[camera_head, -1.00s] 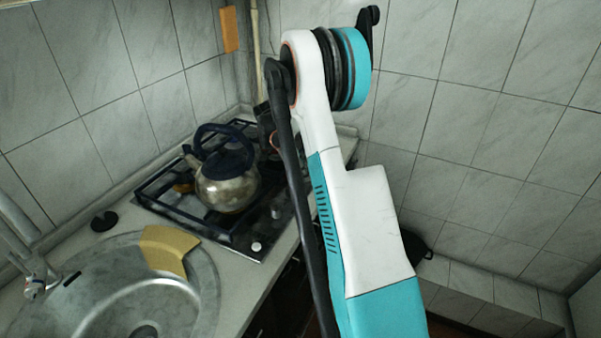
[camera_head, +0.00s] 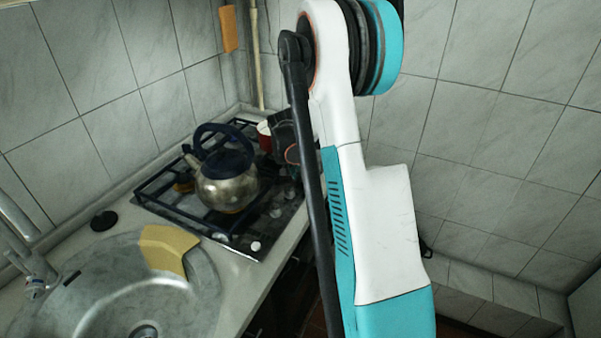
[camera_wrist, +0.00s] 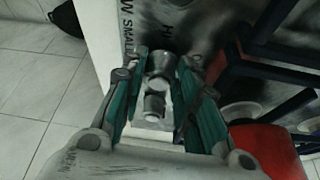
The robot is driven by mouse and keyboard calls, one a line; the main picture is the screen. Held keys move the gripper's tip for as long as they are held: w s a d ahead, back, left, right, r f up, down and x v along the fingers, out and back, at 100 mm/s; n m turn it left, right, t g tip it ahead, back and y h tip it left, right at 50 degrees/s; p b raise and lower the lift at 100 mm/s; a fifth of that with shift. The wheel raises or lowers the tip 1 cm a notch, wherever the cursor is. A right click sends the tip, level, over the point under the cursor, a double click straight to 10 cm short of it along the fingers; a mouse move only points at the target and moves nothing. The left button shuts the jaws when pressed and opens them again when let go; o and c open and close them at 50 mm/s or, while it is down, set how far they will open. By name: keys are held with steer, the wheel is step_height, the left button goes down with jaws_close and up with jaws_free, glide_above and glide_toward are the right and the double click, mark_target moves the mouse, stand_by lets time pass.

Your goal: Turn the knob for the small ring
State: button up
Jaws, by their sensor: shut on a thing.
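My gripper (camera_wrist: 165,68) is shut on a metal stove knob (camera_wrist: 162,64) in the wrist view, its green-lined fingers on either side. Printing beside the knob includes the word SMALL; the rest is partly cut off. A second short metal cylinder shows nearer the camera, between the fingers; I cannot tell what it is. In the head view the hob (camera_head: 238,238) stands on the counter with pale knobs (camera_head: 255,246) along its front edge. There my arm hides the gripped knob and most of the gripper. The knob's exact turn cannot be read.
A metal kettle (camera_head: 226,185) with a dark lid and handle stands on the hob grate. A red and white thing (camera_head: 265,130) is behind it, and a red surface (camera_wrist: 268,150) lies close right of my gripper.

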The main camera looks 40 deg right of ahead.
steer(key=n+t, duration=0.1)
steer(key=n, duration=0.1)
steer(key=n+y, duration=0.1)
steer(key=n, duration=0.2)
steer(key=shift+s+d+t, duration=0.1)
steer(key=shift+t, duration=0.3)
steer(key=shift+n, duration=0.3)
steer(key=o, duration=1)
steer(key=shift+o, duration=0.2)
steer(key=v, duration=1.2)
steer(key=shift+d, duration=0.1)
